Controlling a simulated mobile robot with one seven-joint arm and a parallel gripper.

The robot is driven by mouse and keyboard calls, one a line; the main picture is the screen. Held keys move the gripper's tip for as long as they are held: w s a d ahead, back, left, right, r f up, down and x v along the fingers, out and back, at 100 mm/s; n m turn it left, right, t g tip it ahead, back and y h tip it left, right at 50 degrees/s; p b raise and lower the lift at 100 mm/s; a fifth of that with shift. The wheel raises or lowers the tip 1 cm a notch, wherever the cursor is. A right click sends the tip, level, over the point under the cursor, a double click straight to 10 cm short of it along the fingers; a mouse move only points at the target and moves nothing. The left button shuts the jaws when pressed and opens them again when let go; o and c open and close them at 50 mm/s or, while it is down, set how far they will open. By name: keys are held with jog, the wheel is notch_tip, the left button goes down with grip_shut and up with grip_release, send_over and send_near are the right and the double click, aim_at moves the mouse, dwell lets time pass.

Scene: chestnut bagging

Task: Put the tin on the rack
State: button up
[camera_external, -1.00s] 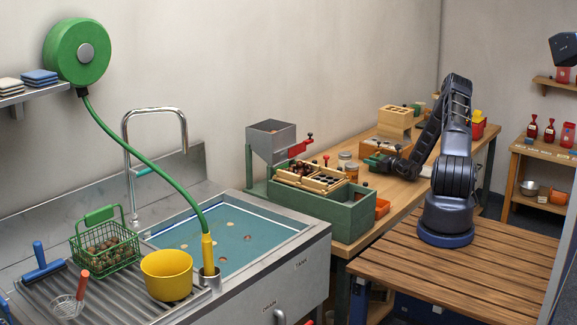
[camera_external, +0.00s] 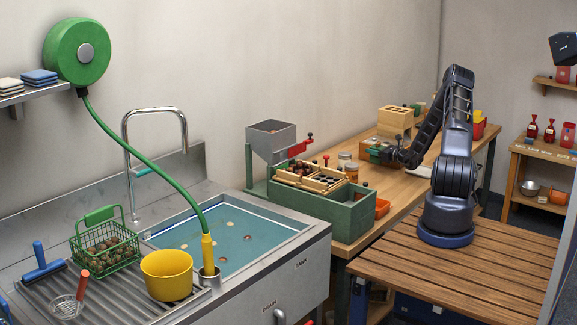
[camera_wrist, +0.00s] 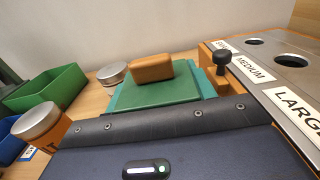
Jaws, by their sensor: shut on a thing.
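A green, flat-topped box (camera_wrist: 150,95) with a brown block (camera_wrist: 152,68) on top sits just past my dark wrist housing in the wrist view. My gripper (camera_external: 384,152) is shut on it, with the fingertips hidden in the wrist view. In the external view the green box (camera_external: 377,153) shows small at the end of my arm, above the wooden bench. It may be the tin, but I cannot be sure. Two silver-lidded round containers stand on the bench, one at the left (camera_wrist: 38,122) and one farther back (camera_wrist: 112,74). I cannot single out the rack.
A sizing box (camera_wrist: 285,82) marked MEDIUM and LARGE, with holes in its top, stands close on the right in the wrist view. A green bin (camera_wrist: 48,92) is at the left. A green trough (camera_external: 338,216) with wooden frames stands at the bench's near end.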

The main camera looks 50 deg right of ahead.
notch_tip(320, 180, up, 15)
jog(key=shift+r, duration=0.15)
jog(key=shift+w, duration=0.1)
